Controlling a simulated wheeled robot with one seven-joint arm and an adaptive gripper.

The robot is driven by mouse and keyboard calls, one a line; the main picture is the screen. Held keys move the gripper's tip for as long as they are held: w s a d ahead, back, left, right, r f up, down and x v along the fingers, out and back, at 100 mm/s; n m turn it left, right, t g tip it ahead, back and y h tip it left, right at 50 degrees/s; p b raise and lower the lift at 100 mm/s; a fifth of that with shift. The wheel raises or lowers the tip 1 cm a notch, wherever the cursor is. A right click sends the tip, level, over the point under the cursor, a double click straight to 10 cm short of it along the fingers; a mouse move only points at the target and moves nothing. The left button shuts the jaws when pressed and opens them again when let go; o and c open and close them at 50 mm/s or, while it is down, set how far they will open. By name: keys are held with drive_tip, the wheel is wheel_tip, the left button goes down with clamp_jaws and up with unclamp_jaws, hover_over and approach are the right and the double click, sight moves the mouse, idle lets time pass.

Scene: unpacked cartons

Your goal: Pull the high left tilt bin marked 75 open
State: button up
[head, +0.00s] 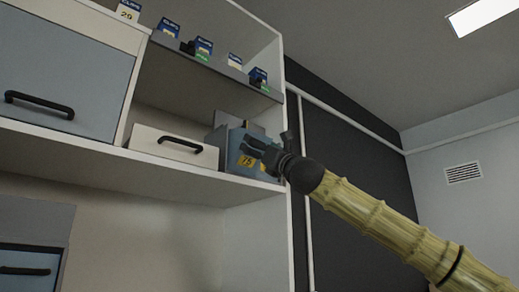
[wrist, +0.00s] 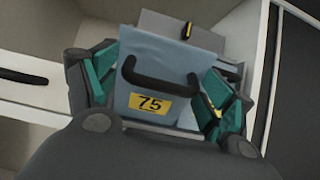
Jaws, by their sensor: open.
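The blue-grey tilt bin marked 75 (head: 232,148) stands on the shelf at its right end, beside the white drawer. In the wrist view the bin's front (wrist: 150,62) fills the middle, with a black curved handle (wrist: 158,82) above the yellow 75 label (wrist: 150,104). My gripper (head: 262,148) is in front of the bin, close to its face. In the wrist view its two teal-padded fingers (wrist: 158,90) are open, one to each side of the handle. I cannot tell whether they touch the bin. In the head view my gripper hides part of the bin's front.
A white drawer with a black handle (head: 150,142) is left of the bin. A large blue-grey door (head: 60,75) is further left. Small blue and white boxes (head: 204,46) stand on the shelf above. The cabinet's right side panel (head: 283,215) is close to my gripper.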

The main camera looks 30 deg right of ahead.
drive_tip(key=v, duration=1.2)
drive_tip(key=shift+w, duration=0.1)
drive_tip(key=shift+f, duration=0.1)
